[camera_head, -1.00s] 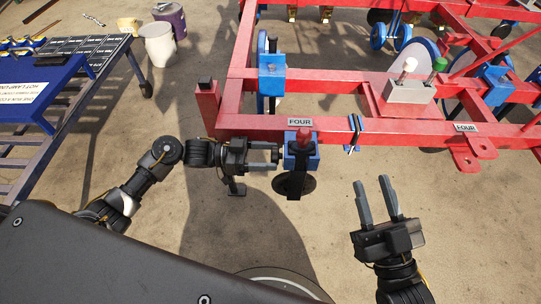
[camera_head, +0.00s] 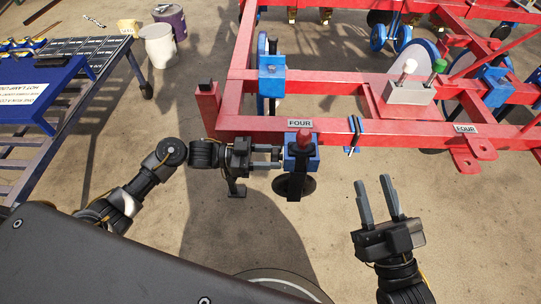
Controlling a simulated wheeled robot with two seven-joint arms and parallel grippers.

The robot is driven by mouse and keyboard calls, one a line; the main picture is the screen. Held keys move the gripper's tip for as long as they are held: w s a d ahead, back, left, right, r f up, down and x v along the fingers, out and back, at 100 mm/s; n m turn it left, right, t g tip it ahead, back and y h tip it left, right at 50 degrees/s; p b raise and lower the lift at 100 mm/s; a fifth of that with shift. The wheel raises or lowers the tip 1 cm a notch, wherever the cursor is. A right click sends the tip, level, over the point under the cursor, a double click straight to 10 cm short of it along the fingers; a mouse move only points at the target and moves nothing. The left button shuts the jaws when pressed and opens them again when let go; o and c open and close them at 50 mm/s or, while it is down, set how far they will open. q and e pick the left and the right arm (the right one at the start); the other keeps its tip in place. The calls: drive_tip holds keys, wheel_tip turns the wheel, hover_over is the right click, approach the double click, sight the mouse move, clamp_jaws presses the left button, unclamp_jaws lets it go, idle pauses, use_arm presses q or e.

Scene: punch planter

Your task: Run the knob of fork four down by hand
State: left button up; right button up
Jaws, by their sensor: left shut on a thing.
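Fork four hangs at the red frame's front beam under a label "FOUR" (camera_head: 300,124). My right gripper (camera_head: 374,182) is open and empty over bare ground, to the right of and below the fork.
A blue-grey bench (camera_head: 75,90) stands at left. A white bucket (camera_head: 158,45) stands behind. Sandy ground in front is clear.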

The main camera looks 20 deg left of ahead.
use_arm(q)
drive_tip(key=shift+m, duration=1.2)
use_arm(e)
drive_tip(key=shift+s+f, duration=0.15)
drive_tip(key=shift+f, duration=0.1)
use_arm(q)
drive_tip(key=o, duration=1)
use_arm(e)
drive_tip(key=shift+r, duration=0.15)
use_arm(q)
drive_tip(key=v, duration=1.1)
drive_tip(key=shift+p, duration=0.4)
use_arm(e)
drive_tip(key=shift+a+f+g, duration=0.45)
drive_tip(key=shift+f+g, duration=0.2)
drive_tip(key=shift+g, duration=0.15)
drive_tip(key=shift+f, duration=0.1)
